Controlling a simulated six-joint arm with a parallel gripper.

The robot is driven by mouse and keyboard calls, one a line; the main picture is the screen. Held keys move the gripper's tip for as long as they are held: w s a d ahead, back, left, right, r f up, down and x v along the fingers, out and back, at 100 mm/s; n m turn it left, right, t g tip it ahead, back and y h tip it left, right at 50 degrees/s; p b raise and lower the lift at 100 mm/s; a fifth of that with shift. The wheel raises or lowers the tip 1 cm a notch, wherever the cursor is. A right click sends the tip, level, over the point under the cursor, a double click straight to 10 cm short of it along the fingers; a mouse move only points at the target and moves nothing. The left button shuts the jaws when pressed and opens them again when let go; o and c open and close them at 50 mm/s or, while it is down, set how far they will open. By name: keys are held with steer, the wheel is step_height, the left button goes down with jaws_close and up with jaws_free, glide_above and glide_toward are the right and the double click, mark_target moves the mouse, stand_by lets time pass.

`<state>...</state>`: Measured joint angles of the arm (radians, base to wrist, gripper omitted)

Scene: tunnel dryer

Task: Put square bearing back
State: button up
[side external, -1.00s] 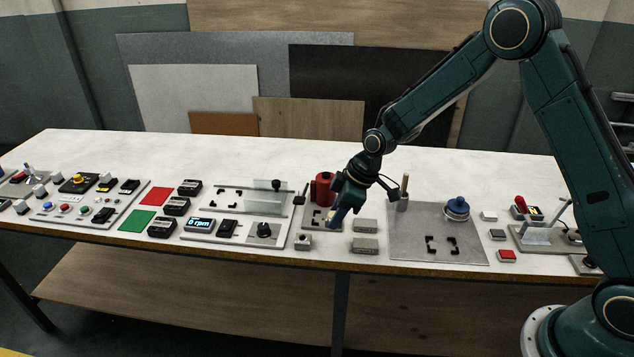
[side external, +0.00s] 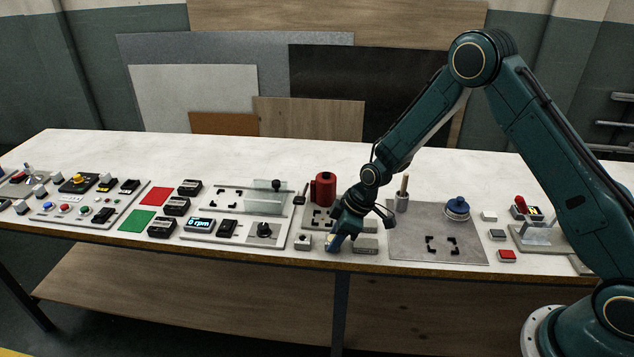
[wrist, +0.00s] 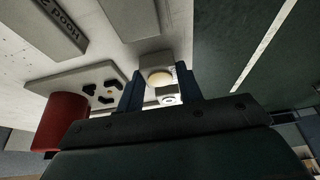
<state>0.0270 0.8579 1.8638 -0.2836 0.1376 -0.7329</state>
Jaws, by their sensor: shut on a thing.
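My gripper (side external: 334,243) is low near the front edge of the bench. Its two blue fingers (wrist: 160,90) are shut on a small pale block with a tan round face, which I take as the square bearing (wrist: 159,77). In the side view the fingers mostly hide it; only a yellowish bit shows. A small plate with dark corner brackets (wrist: 92,88) lies behind the gripper, beside a red cylinder (side external: 323,188); its visible brackets hold nothing. A grey mat (side external: 410,222) to the right has another set of empty corner brackets (side external: 442,245).
A small block with a round dark centre (side external: 303,242) stands just left of my gripper. A grey labelled block (side external: 366,246) is close on the right. A wooden peg holder (side external: 402,200) and a blue-knobbed part (side external: 457,207) stand farther right. The back of the bench is clear.

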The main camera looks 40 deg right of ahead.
steer(key=shift+f, duration=0.2)
steer(key=o, duration=1.1)
steer(key=shift+o, duration=0.2)
steer(key=shift+r, duration=0.1)
steer(key=v, duration=1.2)
